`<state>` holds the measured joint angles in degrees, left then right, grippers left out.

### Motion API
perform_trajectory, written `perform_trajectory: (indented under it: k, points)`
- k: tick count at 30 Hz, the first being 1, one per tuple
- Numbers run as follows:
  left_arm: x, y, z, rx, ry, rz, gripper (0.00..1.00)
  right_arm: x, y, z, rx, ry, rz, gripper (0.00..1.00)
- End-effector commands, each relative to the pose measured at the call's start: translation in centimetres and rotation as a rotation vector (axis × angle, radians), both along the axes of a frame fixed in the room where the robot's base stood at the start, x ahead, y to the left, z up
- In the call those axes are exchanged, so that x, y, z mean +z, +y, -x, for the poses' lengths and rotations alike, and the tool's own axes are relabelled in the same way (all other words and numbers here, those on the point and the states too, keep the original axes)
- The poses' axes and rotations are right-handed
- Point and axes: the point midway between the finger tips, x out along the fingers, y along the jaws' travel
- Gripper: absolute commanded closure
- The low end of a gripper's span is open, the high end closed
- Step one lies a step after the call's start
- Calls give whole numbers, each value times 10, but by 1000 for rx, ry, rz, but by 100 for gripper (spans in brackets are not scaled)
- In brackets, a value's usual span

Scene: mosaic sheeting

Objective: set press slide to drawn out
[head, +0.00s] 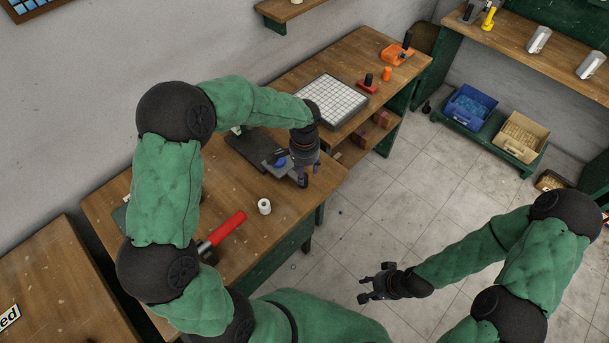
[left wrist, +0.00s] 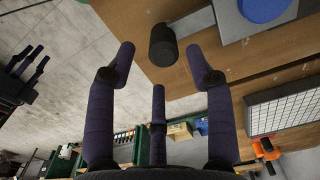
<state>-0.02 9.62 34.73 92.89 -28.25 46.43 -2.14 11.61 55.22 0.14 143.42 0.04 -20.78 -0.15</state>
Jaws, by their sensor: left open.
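The press (head: 252,148) is a dark base lying on the workbench in the head view. Its grey slide (head: 271,167) carries a blue round piece (head: 280,158) and points toward my left gripper (head: 306,180). In the left wrist view the slide is a grey plate (left wrist: 226,22) with the blue piece (left wrist: 264,8), and a rod leads to a black cylindrical handle (left wrist: 163,45). The handle shows between the open fingertips of my left gripper (left wrist: 160,58); contact cannot be told. My right gripper (head: 376,284) is open and empty over the floor, also at the left wrist view's edge (left wrist: 25,72).
A red-handled hammer (head: 225,230) and a white roll (head: 264,206) lie on the near bench (head: 300,215).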

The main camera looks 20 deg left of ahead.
Motion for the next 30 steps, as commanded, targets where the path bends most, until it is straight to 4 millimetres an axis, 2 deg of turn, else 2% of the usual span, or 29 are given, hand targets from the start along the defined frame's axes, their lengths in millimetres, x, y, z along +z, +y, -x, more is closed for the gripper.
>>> perform_trajectory:
  k: [1, 6, 12, 18, 30]
  points:
    - [12, -1, -1, 0, -5, 1, 47, 0, 0, 0, 0, 0, 0, 60]
    - [45, -1, -1, -1, -3, 1, 47, 0, 0, 0, 0, 0, 0, 60]
    - [71, -1, 0, -1, -1, 0, 47, 0, 0, 0, 0, 0, 0, 60]
    - [81, -2, 0, 0, 0, 1, 47, 0, 0, 0, 0, 0, 0, 60]
    - [81, -2, 0, -1, 0, 1, 47, 0, 0, 0, 0, 0, 0, 60]
